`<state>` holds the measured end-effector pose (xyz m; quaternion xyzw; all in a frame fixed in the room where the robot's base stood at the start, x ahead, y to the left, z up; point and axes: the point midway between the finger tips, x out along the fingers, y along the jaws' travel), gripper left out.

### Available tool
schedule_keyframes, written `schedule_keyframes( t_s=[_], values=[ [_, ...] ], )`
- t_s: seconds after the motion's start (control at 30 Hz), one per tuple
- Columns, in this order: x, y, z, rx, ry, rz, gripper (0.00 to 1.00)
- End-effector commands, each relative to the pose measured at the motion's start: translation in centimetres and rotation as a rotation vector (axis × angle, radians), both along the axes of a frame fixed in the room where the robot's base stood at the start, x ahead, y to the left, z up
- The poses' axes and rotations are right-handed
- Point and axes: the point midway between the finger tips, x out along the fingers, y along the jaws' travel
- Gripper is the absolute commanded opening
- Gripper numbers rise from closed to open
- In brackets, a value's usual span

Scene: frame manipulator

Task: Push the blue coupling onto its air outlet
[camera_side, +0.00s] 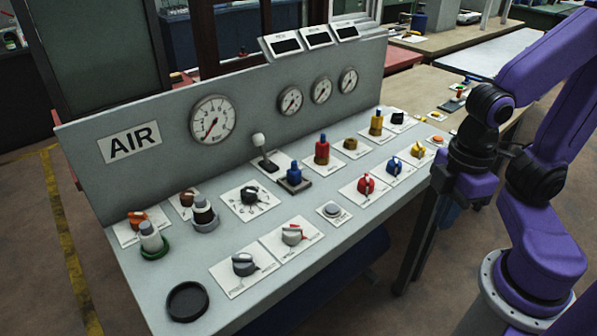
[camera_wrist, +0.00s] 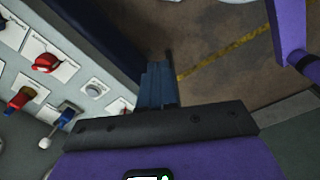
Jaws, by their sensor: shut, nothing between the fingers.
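The blue coupling (camera_side: 294,173) stands upright on a small dark plate on the panel, left of a red coupling (camera_side: 322,147). It also shows in the wrist view (camera_wrist: 68,113) at the left. A low, bare brass fitting (camera_side: 351,144) on a white plate, between the red and yellow couplings, looks like the open air outlet. My gripper (camera_wrist: 158,86) is shut and empty. Its fingers point past the panel's front edge over the floor, well apart from the blue coupling. In the side view my arm is right of the panel, and the fingertips are hard to make out.
A yellow coupling (camera_side: 376,122) stands at the back right. A white-topped lever (camera_side: 259,141) rises just behind the blue coupling. Red (camera_side: 366,184), blue and yellow knobs line the front. The upright gauge board (camera_side: 170,130) bounds the back.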

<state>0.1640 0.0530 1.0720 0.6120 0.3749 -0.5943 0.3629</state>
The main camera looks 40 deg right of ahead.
Motion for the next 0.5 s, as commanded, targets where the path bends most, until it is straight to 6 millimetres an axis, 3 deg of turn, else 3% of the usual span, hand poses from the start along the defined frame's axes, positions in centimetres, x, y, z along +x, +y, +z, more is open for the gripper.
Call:
schedule_keyframes(
  t_s=[0.43, 0.47, 0.5],
  values=[
    [0.0, 0.0, 0.0, 0.0, 0.0, 0.0, 0.0],
    [0.0, 0.0, 0.0, 0.0, 0.0, 0.0, 0.03],
    [0.0, 0.0, 0.0, 0.0, 0.0, 0.0, 0.16]
  ],
)
